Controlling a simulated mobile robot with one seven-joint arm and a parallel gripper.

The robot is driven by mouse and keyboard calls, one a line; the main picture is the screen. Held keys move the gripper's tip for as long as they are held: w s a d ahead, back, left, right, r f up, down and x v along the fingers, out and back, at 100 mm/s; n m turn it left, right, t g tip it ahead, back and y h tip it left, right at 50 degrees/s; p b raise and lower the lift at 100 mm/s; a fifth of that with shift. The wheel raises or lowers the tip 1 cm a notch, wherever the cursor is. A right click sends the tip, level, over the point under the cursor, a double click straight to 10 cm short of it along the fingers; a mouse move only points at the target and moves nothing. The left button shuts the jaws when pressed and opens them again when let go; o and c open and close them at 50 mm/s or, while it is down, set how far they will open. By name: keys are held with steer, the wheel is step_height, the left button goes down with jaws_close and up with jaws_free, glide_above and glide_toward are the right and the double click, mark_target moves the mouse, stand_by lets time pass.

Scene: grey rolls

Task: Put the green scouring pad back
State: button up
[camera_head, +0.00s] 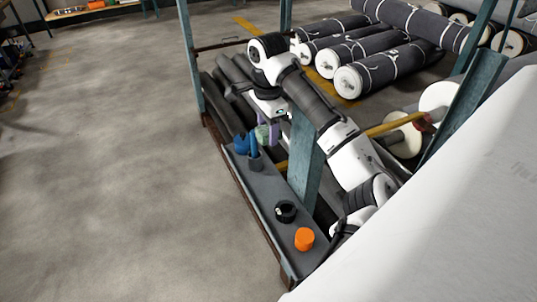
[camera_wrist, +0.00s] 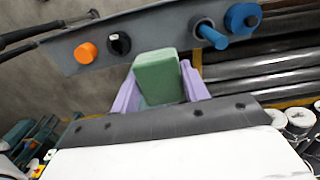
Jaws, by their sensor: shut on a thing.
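The green scouring pad (camera_wrist: 158,77) is a block held between the two lilac fingers of my gripper (camera_wrist: 160,88) in the wrist view. In the head view the pad (camera_head: 262,134) is small, and my gripper (camera_head: 268,134) holds it above the grey shelf (camera_head: 272,195), close to the blue objects. From the head view I cannot tell how far above the shelf it is. My gripper is shut on the pad. The far side of the pad is hidden.
On the shelf are an orange cap-like object (camera_head: 304,239), a black round object (camera_head: 286,211), a grey cup (camera_head: 255,162) with a blue-handled thing, and another blue object (camera_head: 241,143). A blue-green post (camera_head: 305,155) stands beside the shelf. Wrapped rolls (camera_head: 390,68) lie behind. Open floor is left.

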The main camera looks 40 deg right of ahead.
mark_target(269, 188)
step_height(269, 188, down, 20)
steer(key=shift+s+r+p, duration=0.1)
steer(key=shift+p, duration=0.75)
steer(key=o, duration=1)
steer(key=shift+c, duration=0.2)
step_height(269, 188, up, 12)
steer(key=b, duration=0.1)
